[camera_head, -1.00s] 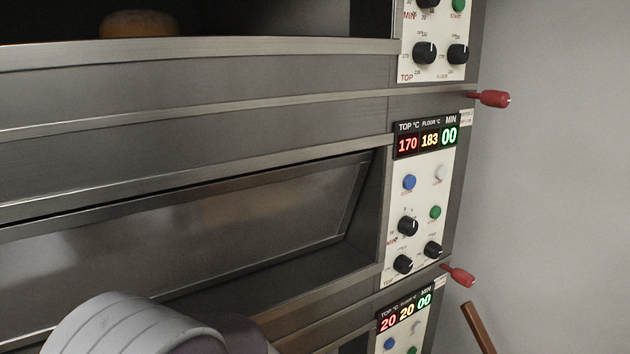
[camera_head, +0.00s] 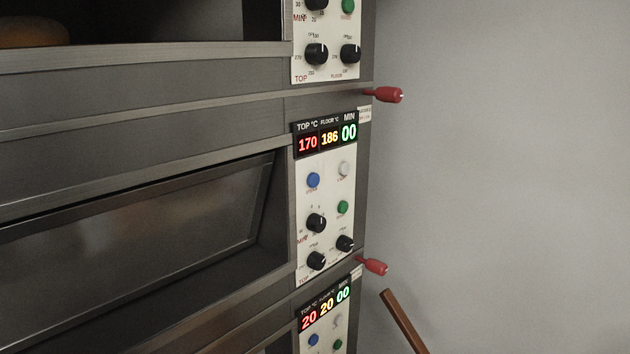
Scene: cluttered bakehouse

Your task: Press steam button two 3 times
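The middle oven deck's control panel (camera_head: 327,190) is near the centre of the head view. It carries a blue button (camera_head: 313,180), a white button (camera_head: 344,169) and a green button (camera_head: 342,207). The small labels under them are too blurred to read, so I cannot tell for sure which is the steam button. The display (camera_head: 328,137) above them reads 170, 186 and 00. The lower panel (camera_head: 325,322) also has a blue button (camera_head: 313,340) and a display reading 20, 20, 00. Neither of my grippers is in view.
Red-tipped handles (camera_head: 386,95) (camera_head: 374,266) stick out to the right of the panels. A brown wooden bar (camera_head: 403,321) leans at the lower right. A bread-like round (camera_head: 33,33) sits in the open upper deck. The wall (camera_head: 500,170) at right is bare.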

